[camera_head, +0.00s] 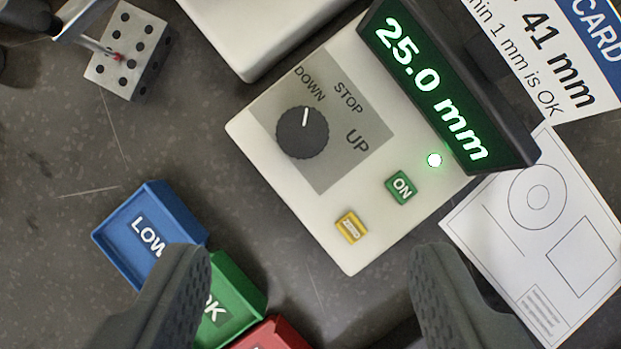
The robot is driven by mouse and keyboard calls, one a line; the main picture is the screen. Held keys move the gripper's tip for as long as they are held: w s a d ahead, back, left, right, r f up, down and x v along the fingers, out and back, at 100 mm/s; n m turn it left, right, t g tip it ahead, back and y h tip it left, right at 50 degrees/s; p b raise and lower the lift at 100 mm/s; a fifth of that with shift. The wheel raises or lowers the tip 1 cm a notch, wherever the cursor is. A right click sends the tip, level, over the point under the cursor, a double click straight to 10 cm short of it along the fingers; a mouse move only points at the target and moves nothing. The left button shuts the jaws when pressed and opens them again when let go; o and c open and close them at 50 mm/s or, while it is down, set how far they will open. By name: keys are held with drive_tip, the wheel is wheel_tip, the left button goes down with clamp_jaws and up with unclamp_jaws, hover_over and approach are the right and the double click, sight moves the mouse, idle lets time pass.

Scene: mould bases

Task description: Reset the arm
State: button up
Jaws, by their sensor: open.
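My gripper (311,256) is open and empty. Its two dark finger pads show at the bottom of the head view, wide apart, with the lower part of the cream control box (262,180) between and beyond them. A small lamp (434,160) glows. A green ON button (401,187) and a yellow button (351,227) sit on the box. The fingers appear to touch nothing.
A blue LOW tray (117,240), a green OK tray (252,290) and a red tray (275,335) lie at lower left, partly behind the left finger. A drilled metal block (128,50) stands at upper left. A card (545,60) and drawing sheet (500,215) lie right.

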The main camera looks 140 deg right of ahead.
drive_tip(key=s+a+r+m+t, duration=0.25)
drive_tip(key=s+r, duration=0.25)
drive_tip(key=r, duration=0.4)
drive_tip(key=s+a+r+m+t+h, duration=0.1)
drive_tip(key=s+r+t, duration=0.25)
drive_tip(key=r, duration=0.65)
drive_tip(key=s+a+r+m+t, duration=0.2)
drive_tip(key=s+r, duration=0.3)
drive_tip(key=r, duration=0.4)
drive_tip(key=s+r+m+t+h, duration=0.1)
drive_tip(key=s+r+m+t, duration=0.1)
drive_tip(key=s+r, duration=0.6)
drive_tip(key=s+t, duration=0.1)
drive_tip(key=s, duration=0.2)
drive_tip(key=shift+a+r+t+h+b, duration=0.15)
drive_tip(key=shift+a+t+h+b, duration=0.15)
drive_tip(key=shift+t+h+b, duration=0.1)
drive_tip(key=shift+m, duration=0.25)
